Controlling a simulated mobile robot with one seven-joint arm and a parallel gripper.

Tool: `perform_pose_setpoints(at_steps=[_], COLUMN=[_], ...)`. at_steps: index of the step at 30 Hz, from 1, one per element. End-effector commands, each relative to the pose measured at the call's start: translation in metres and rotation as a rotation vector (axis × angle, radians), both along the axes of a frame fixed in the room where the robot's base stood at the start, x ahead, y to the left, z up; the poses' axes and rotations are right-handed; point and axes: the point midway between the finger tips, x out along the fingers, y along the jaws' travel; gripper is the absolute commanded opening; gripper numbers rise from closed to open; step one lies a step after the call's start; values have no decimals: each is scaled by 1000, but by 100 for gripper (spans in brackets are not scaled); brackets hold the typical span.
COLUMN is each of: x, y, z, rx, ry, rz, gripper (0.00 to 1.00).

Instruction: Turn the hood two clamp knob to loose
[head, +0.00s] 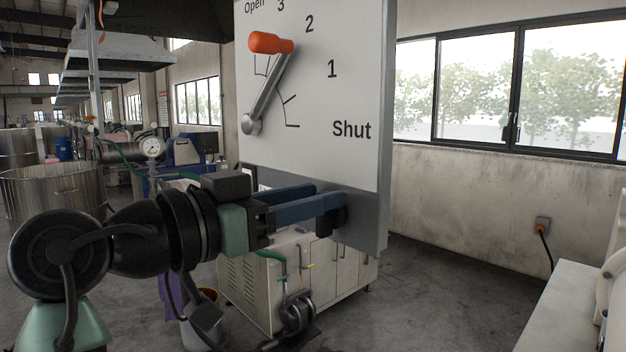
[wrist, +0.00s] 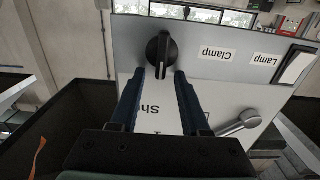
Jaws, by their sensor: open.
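The clamp knob (wrist: 158,52) is a black knob with a raised ridge on the grey lower strip of the panel, beside the word "Clamp", which reads upside down in the wrist view. Its ridge runs nearly up and down in that picture. My gripper (head: 328,198) is open, with two blue fingers reaching to the panel's lower part in the head view. In the wrist view my gripper (wrist: 159,76) has one fingertip on each side of the knob, with slim gaps. I cannot tell the knob's depth between the fingers. No loose or tight mark is readable.
A lever with an orange grip (head: 268,85) is on the white panel (head: 340,60), pointing up between "Open" and "3". A lamp switch (wrist: 297,68) sits on the same strip as the knob.

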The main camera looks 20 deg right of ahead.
Motion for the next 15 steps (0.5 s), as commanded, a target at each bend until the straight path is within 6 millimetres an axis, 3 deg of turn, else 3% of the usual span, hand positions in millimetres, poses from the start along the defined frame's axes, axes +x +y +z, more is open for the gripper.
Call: perform_pose_setpoints(at_steps=[11, 15], x=[2, 2], y=[-6, -6], z=[-1, 0], rx=[0, 0], ry=[-1, -1], rz=[0, 0], gripper=[46, 23])
